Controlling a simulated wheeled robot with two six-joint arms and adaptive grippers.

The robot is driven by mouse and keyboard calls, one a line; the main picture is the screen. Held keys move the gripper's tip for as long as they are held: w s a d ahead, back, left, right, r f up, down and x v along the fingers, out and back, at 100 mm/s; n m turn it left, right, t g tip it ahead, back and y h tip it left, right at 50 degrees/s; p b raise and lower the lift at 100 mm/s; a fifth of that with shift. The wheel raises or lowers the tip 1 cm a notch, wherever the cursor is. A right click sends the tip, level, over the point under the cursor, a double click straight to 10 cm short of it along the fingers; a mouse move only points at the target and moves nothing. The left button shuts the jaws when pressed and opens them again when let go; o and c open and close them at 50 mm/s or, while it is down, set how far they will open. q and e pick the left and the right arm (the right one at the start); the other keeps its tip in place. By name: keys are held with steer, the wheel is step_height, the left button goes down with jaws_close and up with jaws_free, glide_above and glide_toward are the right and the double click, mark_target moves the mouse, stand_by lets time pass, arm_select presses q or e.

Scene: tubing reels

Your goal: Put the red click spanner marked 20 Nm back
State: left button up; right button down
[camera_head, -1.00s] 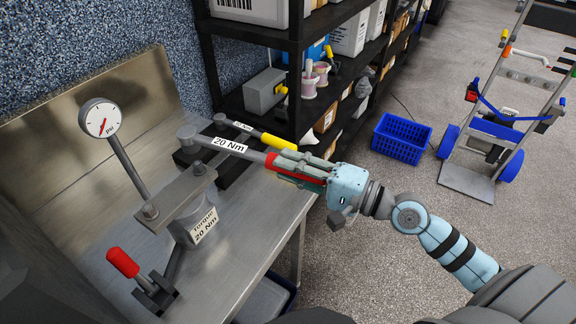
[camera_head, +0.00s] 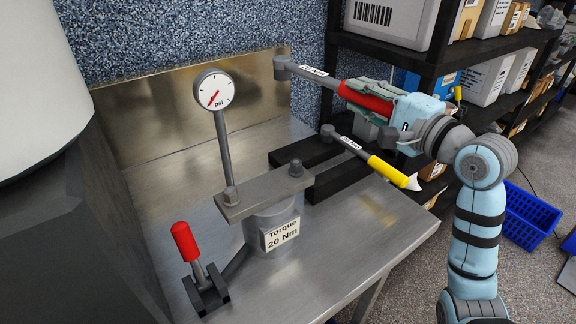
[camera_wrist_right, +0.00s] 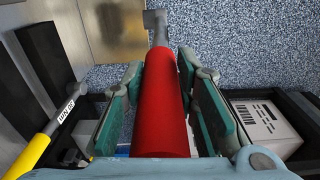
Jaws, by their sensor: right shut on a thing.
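My right gripper (camera_head: 350,92) is shut on the red handle of the click spanner (camera_head: 368,98). The spanner is held up above the back right of the bench, its grey shaft and head pointing left. In the right wrist view the red handle (camera_wrist_right: 160,112) lies between the two finger pads. A second spanner with a yellow handle (camera_head: 392,172) lies on the black rack (camera_head: 352,180), its handle end toward the bench's right edge. The rack's nearby part is bare. My left gripper is not in view.
A torque tester (camera_head: 268,215) marked 20 Nm stands on the steel bench (camera_head: 340,262), with a dial gauge (camera_head: 214,90) and a red-handled lever (camera_head: 186,242). Black shelving (camera_head: 420,55) with boxes is behind my right gripper. A blue crate (camera_head: 530,220) is on the floor.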

steer(key=shift+m+t+h, duration=0.4)
steer(key=shift+m+h, duration=0.1)
steer(key=w+f+b, duration=0.1)
steer(key=f+b, duration=0.1)
steer(key=f, duration=0.6)
steer(key=w+f+b, duration=0.1)
steer(key=f+b, duration=0.1)
steer(key=f, duration=0.7)
steer(key=w+f+b, duration=0.1)
steer(key=f+b, duration=0.1)
steer(key=f, duration=0.7)
steer(key=shift+w+d+f, duration=0.2)
steer(key=shift+w+d, duration=0.15)
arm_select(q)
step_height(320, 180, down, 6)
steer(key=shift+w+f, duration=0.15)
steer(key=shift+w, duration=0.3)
arm_select(e)
steer(key=c, duration=1.3)
jaws_free()
steer(key=shift+s, duration=0.1)
